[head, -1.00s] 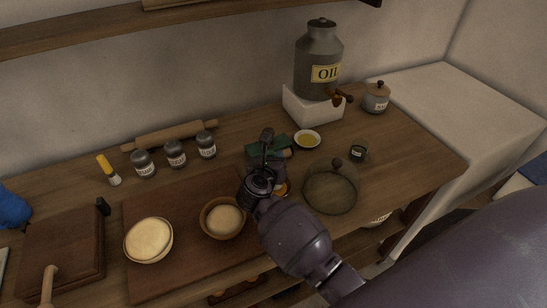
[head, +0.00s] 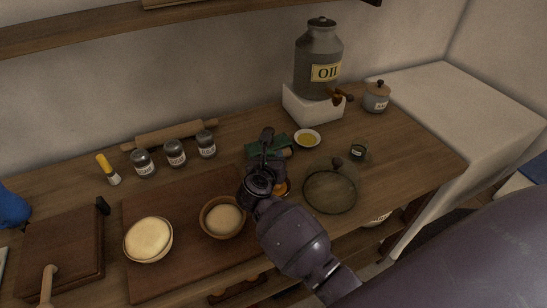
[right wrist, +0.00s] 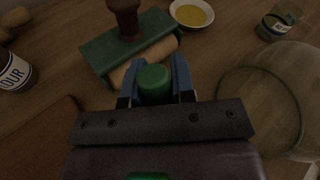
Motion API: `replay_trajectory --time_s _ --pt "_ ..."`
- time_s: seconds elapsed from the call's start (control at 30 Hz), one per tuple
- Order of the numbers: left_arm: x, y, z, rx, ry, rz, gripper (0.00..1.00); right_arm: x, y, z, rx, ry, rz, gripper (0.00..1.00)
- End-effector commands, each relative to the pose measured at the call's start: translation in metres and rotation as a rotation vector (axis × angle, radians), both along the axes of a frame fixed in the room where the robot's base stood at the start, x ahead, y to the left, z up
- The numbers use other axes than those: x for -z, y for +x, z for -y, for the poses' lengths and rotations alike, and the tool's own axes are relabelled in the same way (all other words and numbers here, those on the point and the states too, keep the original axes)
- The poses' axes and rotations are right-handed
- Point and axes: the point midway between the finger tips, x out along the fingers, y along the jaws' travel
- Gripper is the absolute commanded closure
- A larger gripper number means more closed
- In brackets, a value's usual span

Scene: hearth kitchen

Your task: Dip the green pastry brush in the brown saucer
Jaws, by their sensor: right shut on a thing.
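My right gripper (head: 270,168) is over the middle of the counter, in front of a green block. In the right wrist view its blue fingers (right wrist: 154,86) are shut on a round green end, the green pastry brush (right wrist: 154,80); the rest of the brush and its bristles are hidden. An orange-brown piece (head: 282,188) shows just beside the gripper, mostly hidden, so I cannot tell whether it is the brown saucer. A pale-rimmed saucer of yellow oil (head: 307,138) stands farther back and also shows in the right wrist view (right wrist: 192,14). My left gripper is out of view.
The green block (right wrist: 100,55) with a wooden roller and dark knob lies close ahead. A glass dome (head: 331,190) stands to the right, a small jar (head: 359,151) behind it. A dough bowl (head: 222,217) is at left. The oil canister (head: 318,60) is at the back.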

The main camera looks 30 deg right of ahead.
Motion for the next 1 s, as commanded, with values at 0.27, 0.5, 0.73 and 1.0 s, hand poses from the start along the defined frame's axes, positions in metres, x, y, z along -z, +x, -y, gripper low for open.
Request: replay_trajectory --time_s 0.27,0.5,0.73,1.0 --pt "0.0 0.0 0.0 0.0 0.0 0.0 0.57 0.002 -0.001 0.0 0.001 0.002 -0.004 1.0" --pt "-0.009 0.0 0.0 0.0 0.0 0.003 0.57 -0.009 -0.001 0.0 0.002 0.002 -0.003 1.0" --pt "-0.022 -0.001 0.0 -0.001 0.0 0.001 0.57 -0.024 -0.001 0.0 0.002 0.002 -0.002 1.0" --pt "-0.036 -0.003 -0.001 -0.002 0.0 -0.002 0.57 -0.042 0.0 0.0 0.001 0.003 -0.002 1.0"
